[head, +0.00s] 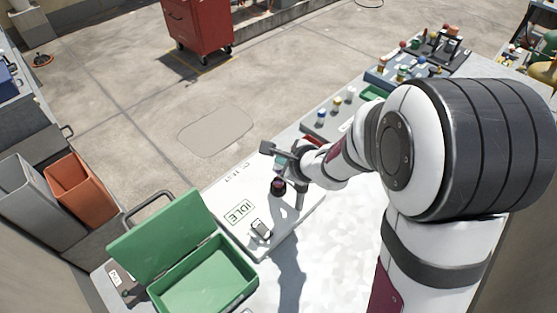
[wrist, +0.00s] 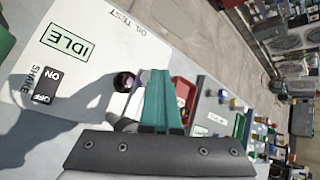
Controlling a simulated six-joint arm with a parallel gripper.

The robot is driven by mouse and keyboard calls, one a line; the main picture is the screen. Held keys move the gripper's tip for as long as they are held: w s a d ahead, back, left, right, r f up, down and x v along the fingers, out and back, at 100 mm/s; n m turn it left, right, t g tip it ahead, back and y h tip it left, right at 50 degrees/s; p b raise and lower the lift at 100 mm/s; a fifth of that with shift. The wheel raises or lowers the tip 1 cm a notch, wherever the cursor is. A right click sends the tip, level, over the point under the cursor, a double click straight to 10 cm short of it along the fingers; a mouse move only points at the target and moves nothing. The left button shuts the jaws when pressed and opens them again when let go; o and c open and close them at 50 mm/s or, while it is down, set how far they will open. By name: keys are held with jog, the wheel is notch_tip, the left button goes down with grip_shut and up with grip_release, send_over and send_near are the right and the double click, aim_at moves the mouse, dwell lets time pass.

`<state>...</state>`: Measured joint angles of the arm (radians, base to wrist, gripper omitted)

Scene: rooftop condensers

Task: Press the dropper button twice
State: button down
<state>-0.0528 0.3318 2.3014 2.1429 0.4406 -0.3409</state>
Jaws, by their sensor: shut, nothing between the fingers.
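A round dark purple knob (head: 278,186), which looks like the dropper button, stands on a white panel (head: 225,195). In the wrist view the knob (wrist: 124,82) is just left of my fingertips, and the panel reads "OIL TEST". In the wrist view the switch (wrist: 45,87) is dark, marked ON and OFF, beside "SHAKE". My gripper (head: 281,162) is shut and empty, its teal fingers (wrist: 160,78) together. It appears above the panel near the knob; I cannot tell whether they touch.
An open green box (head: 205,285) stands at the near left of the bench. Several coloured knobs and parts line a grey panel (head: 345,112) farther along. Open bins (head: 75,190) stand at the left. A red cabinet (head: 198,25) stands on the floor beyond.

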jog(key=shift+r, duration=1.05)
jog(key=shift+r, duration=2.5)
notch_tip(320, 180, up, 4)
jog(key=shift+f, duration=0.1)
dwell(0.4)
jog(key=shift+f, duration=4.45)
